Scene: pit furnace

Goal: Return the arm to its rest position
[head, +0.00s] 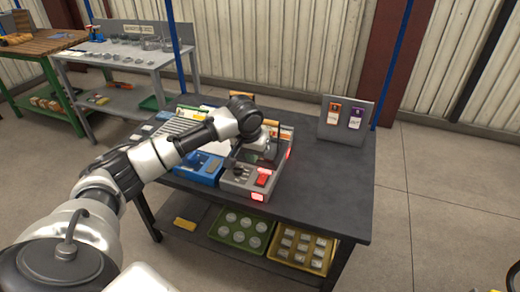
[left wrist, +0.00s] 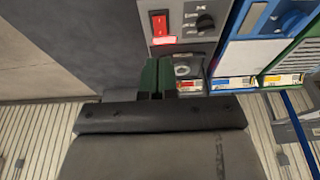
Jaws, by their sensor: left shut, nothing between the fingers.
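My left arm reaches from the lower left of the head view over the dark table (head: 330,195). My left gripper (head: 266,153) is above or against the back part of a grey furnace unit (head: 238,187), and the arm partly hides it. In the left wrist view the dark green fingers (left wrist: 155,80) are together with nothing between them. My right gripper is not in view.
A blue unit (head: 200,168) stands left of the furnace. A grey board (head: 344,119) with two tags stands at the back right. Green (head: 266,226) and yellow (head: 326,256) trays sit on the lower shelf. The table's right side is clear. A grey bench (head: 120,55) stands behind left.

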